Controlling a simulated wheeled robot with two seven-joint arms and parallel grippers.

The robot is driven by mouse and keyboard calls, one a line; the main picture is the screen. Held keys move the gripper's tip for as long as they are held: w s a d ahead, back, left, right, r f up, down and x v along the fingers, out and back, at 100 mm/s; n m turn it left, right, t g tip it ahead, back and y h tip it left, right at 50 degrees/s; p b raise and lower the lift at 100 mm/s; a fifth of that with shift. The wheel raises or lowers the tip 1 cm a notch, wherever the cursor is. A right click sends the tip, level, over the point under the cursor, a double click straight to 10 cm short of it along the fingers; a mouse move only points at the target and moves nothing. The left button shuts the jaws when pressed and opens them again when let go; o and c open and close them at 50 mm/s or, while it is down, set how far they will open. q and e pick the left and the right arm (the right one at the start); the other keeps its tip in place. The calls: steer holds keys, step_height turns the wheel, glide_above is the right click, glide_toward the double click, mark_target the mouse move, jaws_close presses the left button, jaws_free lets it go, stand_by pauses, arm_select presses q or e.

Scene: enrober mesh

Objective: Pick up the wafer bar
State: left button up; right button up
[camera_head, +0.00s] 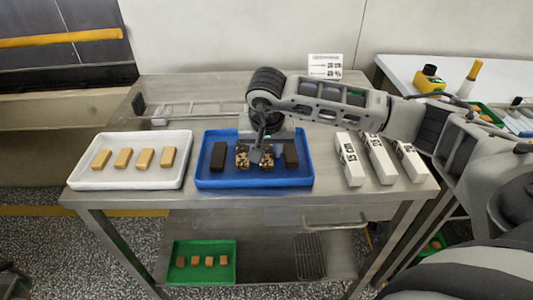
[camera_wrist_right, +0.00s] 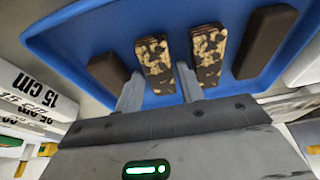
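The blue tray (camera_head: 205,181) on the steel table holds two speckled tan-and-dark bars (camera_head: 242,156) between two plain dark brown bars (camera_head: 218,156). The white tray (camera_head: 130,184) holds several plain tan bars (camera_head: 145,158). No label shows which bar is the wafer bar. My right gripper (camera_head: 258,150) is over the middle of the blue tray, pointing down. In the right wrist view my right gripper (camera_wrist_right: 161,90) has its two fingers apart. One speckled bar (camera_wrist_right: 155,62) appears between them, and the other speckled bar (camera_wrist_right: 208,52) lies beyond the right finger. My left gripper is not in view.
White boxes (camera_head: 349,160) marked in cm stand right of the blue tray. A green tray (camera_head: 200,277) with several small bars sits on the lower shelf. A small sign (camera_head: 325,66) stands at the back. A side table (camera_head: 400,65) at the right holds bottles.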

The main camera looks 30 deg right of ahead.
steer(key=shift+f, duration=0.15)
steer(key=c, duration=0.5)
steer(key=shift+c, duration=0.2)
